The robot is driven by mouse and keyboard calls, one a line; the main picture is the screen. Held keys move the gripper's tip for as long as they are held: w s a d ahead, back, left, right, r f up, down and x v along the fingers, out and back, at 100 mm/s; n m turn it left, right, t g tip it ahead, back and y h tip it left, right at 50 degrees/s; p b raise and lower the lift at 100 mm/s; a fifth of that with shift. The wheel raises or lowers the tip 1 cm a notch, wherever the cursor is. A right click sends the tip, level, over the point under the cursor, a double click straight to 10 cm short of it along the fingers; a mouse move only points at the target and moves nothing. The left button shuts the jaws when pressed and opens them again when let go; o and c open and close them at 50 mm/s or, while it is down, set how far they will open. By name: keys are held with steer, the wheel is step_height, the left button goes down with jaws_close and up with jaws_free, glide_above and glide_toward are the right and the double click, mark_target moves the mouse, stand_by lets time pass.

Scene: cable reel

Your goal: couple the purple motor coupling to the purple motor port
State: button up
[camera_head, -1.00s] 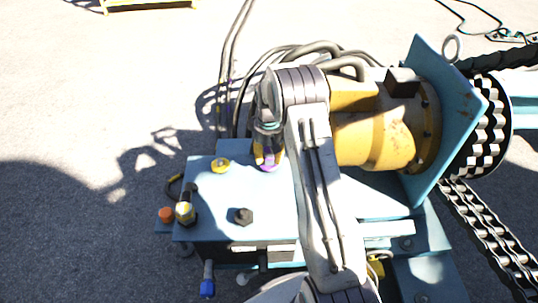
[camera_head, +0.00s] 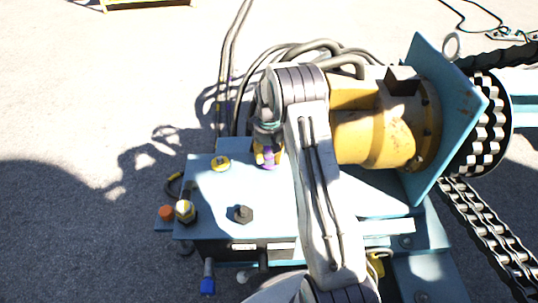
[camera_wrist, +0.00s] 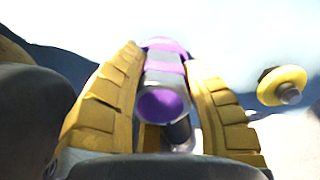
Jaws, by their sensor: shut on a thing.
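The purple motor coupling (camera_wrist: 163,82) is a silver cylinder with a purple end and purple band, held between the yellow ribbed fingers of my gripper (camera_wrist: 165,95) in the wrist view. In the head view my gripper (camera_head: 268,150) points down over the light-blue deck, and the purple of the coupling (camera_head: 268,160) shows at its fingertips, just at or above the deck surface. In the wrist view a purple ring shows at the coupling's far end; I cannot tell whether it belongs to the coupling or to the purple motor port, or whether they touch.
A yellow-ringed fitting (camera_head: 220,163) stands on the deck to the left, also seen in the wrist view (camera_wrist: 283,86). A black hex knob (camera_head: 243,214), a yellow-and-silver cap (camera_head: 185,211) and an orange cap (camera_head: 166,212) sit nearer. The yellow motor (camera_head: 375,135) is right.

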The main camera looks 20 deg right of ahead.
steer(key=shift+f, duration=0.15)
steer(key=o, duration=1.3)
step_height(320, 180, up, 12)
steer(key=shift+r, duration=0.1)
